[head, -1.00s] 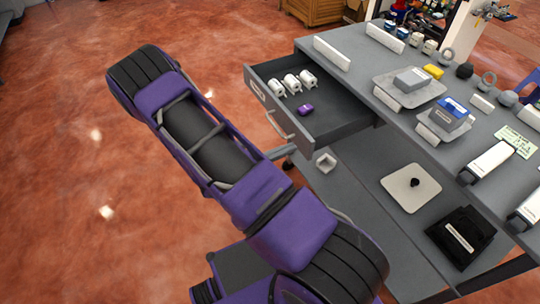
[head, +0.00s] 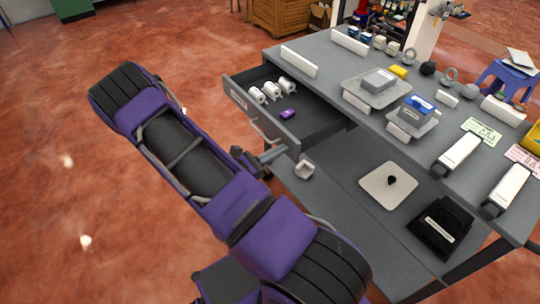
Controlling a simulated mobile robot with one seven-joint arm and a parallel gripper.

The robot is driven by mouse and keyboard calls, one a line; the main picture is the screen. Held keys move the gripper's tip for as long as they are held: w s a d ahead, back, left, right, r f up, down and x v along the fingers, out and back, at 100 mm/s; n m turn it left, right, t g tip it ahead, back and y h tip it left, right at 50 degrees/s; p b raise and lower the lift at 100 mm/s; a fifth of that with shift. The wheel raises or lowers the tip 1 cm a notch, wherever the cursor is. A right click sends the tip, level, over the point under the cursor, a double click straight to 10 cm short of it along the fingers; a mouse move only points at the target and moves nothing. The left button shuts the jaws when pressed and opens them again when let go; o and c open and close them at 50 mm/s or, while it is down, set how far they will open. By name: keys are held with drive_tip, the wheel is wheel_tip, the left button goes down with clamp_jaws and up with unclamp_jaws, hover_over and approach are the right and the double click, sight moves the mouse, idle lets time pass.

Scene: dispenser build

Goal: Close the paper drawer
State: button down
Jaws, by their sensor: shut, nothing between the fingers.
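The paper drawer (head: 284,138) is pulled out from the left end of the grey workbench (head: 350,100). Several white paper rolls (head: 271,91) and a small purple item (head: 288,114) lie inside it. Its front has a label and a bar handle (head: 262,132). My gripper (head: 280,152) is shut and empty, partly hidden behind my purple arm. It appears close to the near lower end of the drawer front; I cannot tell whether it touches.
The bench top holds trays, blocks and dispensers. The floor left of the drawer is clear. A blue stool (head: 505,78) stands at the right.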

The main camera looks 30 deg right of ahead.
sight(293, 143)
drive_tip(key=d, duration=1.3)
drive_tip(key=d+b, duration=0.1)
drive_tip(key=d, duration=0.5)
drive_tip(key=shift+w+d, duration=0.2)
drive_tip(key=shift+w, duration=0.1)
drive_tip(key=shift+d+r, duration=0.1)
drive_tip(key=shift+d, duration=0.15)
drive_tip(key=shift+r, duration=0.1)
drive_tip(key=shift+w+a, duration=0.1)
drive_tip(key=shift+a, duration=0.1)
drive_tip(key=a, duration=0.9)
drive_tip(key=a+p, duration=0.1)
drive_tip(key=a, duration=0.4)
drive_tip(key=shift+s+f, duration=0.2)
drive_tip(key=shift+s, duration=0.15)
drive_tip(key=shift+w+a, duration=0.1)
